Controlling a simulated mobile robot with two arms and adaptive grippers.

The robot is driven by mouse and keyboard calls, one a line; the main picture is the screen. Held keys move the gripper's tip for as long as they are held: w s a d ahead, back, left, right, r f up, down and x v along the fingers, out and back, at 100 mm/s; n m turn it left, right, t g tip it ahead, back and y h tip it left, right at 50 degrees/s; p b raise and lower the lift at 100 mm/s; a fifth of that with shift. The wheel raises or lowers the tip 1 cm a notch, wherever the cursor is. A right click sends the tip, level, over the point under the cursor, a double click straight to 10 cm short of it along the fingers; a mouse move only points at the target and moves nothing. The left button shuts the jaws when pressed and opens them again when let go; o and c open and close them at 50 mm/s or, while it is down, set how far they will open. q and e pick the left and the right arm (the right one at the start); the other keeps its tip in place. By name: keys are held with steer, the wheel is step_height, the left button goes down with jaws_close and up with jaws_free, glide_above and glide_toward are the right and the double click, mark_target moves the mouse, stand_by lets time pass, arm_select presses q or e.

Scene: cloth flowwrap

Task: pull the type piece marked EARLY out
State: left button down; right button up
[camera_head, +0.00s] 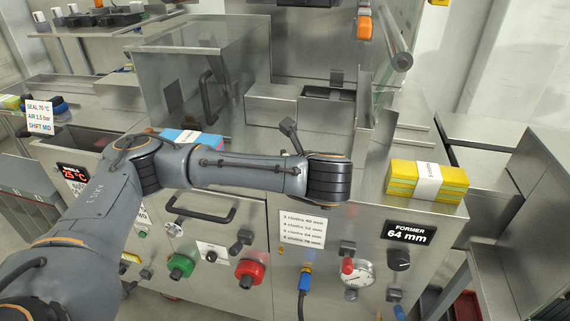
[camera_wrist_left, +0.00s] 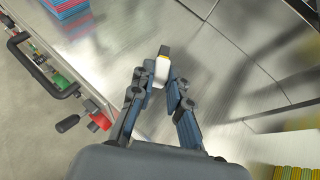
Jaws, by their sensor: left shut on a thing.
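My left arm comes in from the left in the head view and reaches across the steel machine. Its fingers are hidden there behind the wrist. In the left wrist view my left gripper (camera_wrist_left: 160,82) is shut on a small white piece (camera_wrist_left: 162,70) with a dark end and a thin yellow band. The piece stands between the fingertips above bare steel. I cannot read any marking on it, so I cannot tell whether it is the type piece marked EARLY. My right gripper is not in view.
A yellow-green cloth stack (camera_head: 428,182) with a white band lies on the right of the machine top. A blue-red stack (camera_head: 190,140) lies behind my forearm. A clear guard (camera_head: 205,85) stands behind. Green (camera_head: 181,267) and red (camera_head: 250,273) knobs stick out in front.

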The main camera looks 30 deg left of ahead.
arm_select(q)
steer(key=shift+f, duration=0.2)
steer(key=shift+f+b, duration=0.75)
steer(key=shift+b, duration=0.2)
steer(key=shift+f, duration=0.1)
steer(key=c, duration=1.2)
jaws_free()
